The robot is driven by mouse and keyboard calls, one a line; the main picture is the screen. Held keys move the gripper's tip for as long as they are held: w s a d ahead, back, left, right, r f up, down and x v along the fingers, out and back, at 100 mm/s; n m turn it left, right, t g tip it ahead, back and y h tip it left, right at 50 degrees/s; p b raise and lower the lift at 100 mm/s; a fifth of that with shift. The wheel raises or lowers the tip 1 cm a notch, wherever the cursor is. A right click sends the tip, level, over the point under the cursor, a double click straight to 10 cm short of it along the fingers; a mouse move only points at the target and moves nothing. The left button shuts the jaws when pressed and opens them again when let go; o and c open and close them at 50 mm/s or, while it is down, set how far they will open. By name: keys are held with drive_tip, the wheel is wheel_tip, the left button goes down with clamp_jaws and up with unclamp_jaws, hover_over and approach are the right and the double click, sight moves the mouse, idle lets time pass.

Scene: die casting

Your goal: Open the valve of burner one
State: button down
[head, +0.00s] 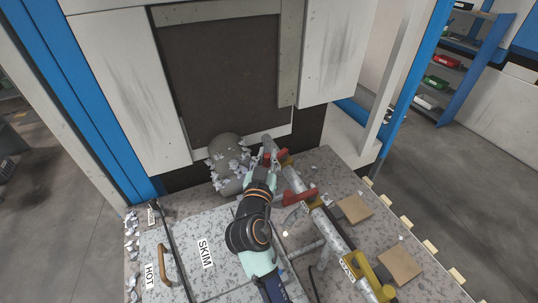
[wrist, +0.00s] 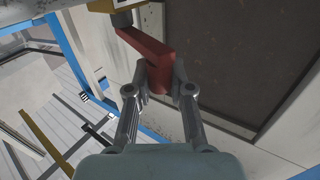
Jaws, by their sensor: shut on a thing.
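A pipe (head: 325,220) runs from the front right of the worktop toward the furnace wall and carries two red valve levers. My gripper (head: 269,158) is at the far valve, near the wall. In the wrist view, my gripper (wrist: 160,82) is shut on the free end of the far red lever (wrist: 146,48), with one finger on each side. The lever's other end meets a yellow valve body (wrist: 104,5) at the top edge. The far lever also shows in the head view (head: 281,154), partly beside my fingers. The near red lever (head: 299,196) is free and points across the pipe.
A rounded grey heap with pale flakes (head: 228,160) lies just left of my gripper, against the wall. A SKIM lid (head: 205,253) and a HOT lid handle (head: 165,262) are front left. Tan plates (head: 354,208) lie right of the pipe. A dark panel (head: 225,75) stands behind.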

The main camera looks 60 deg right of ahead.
drive_tip(key=c, duration=1)
unclamp_jaws()
